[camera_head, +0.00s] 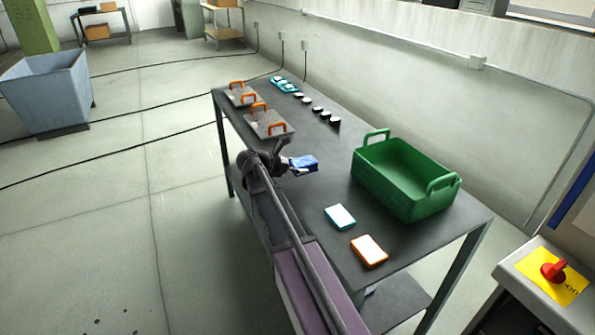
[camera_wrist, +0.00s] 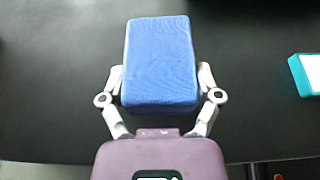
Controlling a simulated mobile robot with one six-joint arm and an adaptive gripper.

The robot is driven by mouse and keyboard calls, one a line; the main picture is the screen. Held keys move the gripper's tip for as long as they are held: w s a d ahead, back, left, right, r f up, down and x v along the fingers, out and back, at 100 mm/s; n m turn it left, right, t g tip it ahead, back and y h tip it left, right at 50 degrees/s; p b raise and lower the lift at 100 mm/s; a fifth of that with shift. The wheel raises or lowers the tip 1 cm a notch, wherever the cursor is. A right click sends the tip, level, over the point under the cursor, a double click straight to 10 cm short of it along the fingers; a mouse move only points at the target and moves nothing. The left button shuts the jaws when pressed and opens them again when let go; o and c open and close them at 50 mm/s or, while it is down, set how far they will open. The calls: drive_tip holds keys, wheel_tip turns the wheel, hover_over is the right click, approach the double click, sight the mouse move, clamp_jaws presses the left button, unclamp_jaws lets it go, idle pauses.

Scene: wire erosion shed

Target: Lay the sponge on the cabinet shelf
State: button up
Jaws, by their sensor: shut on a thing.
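My gripper (camera_wrist: 160,100) is shut on a blue block that looks like the sponge (camera_wrist: 160,58). The wrist view shows one finger on each side of it. In the head view the blue sponge (camera_head: 304,163) is at the end of my gripper (camera_head: 291,163), over the dark table (camera_head: 325,185), left of the green crate. How high it is above the table top is hard to tell. I cannot make out a cabinet shelf for certain in either view.
A green crate (camera_head: 385,177) with raised handles stands on the table's right part. A teal-edged white block (camera_head: 340,216) and an orange-edged one (camera_head: 369,251) lie in front. Orange-handled plates (camera_head: 268,124) and small black items (camera_head: 318,110) are farther back. A grey bin (camera_head: 45,92) stands left.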

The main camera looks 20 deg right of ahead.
sight(298, 164)
drive_tip(key=shift+w, duration=0.15)
drive_tip(key=shift+w+d, duration=0.1)
drive_tip(key=shift+w, duration=0.2)
drive_tip(key=shift+w+d+f, duration=0.15)
drive_tip(key=shift+w+d, duration=0.05)
drive_tip(key=shift+w, duration=0.85)
drive_tip(key=shift+s+f+b, duration=0.1)
drive_tip(key=shift+f+b, duration=0.45)
drive_tip(key=shift+b, duration=0.15)
drive_tip(key=shift+f+b, duration=1)
drive_tip(key=shift+f, duration=0.15)
drive_tip(key=o, duration=0.7)
drive_tip(key=shift+c, duration=0.2)
drive_tip(key=p+v, duration=0.4)
drive_tip(key=v, duration=0.9)
drive_tip(key=shift+a+p, duration=0.4)
